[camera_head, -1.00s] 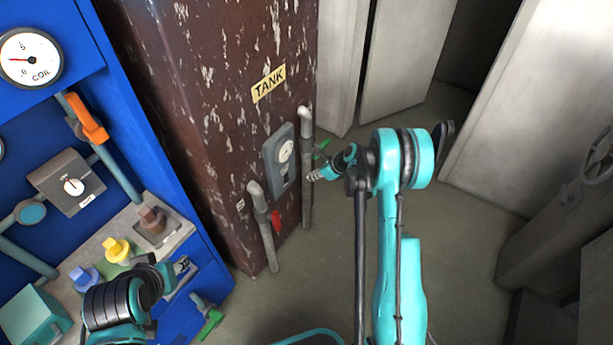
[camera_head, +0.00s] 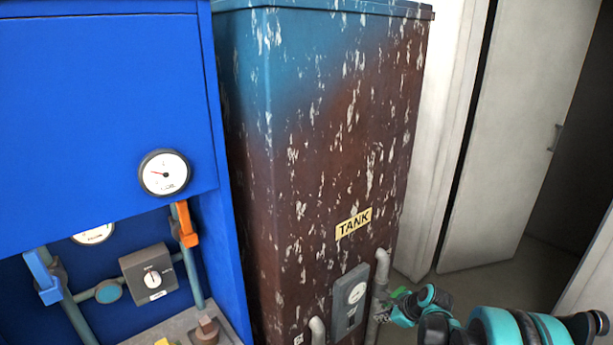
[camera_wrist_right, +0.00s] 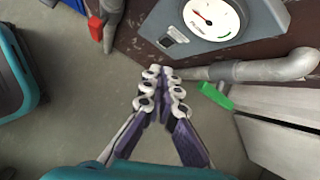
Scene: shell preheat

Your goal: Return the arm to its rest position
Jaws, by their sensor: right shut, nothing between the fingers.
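My right gripper (camera_head: 384,312) is at the lower right of the head view, in front of the tank's pipe. In the right wrist view its fingers (camera_wrist_right: 163,78) are shut together with nothing between them. Beyond the fingertips, in that view, is the tank's grey gauge panel (camera_wrist_right: 228,45). My right arm (camera_head: 495,328) enters from the bottom right, mostly cut off by the frame edge. My left gripper is out of view.
The rusty tank (camera_head: 320,150) with its gauge panel (camera_head: 350,300) and pipe (camera_head: 380,270) stands centre. A blue cabinet (camera_head: 100,100) with gauges and an orange valve handle (camera_head: 184,224) is left. A green handle (camera_wrist_right: 215,95) lies near the fingers. Floor (camera_head: 500,285) shows at right.

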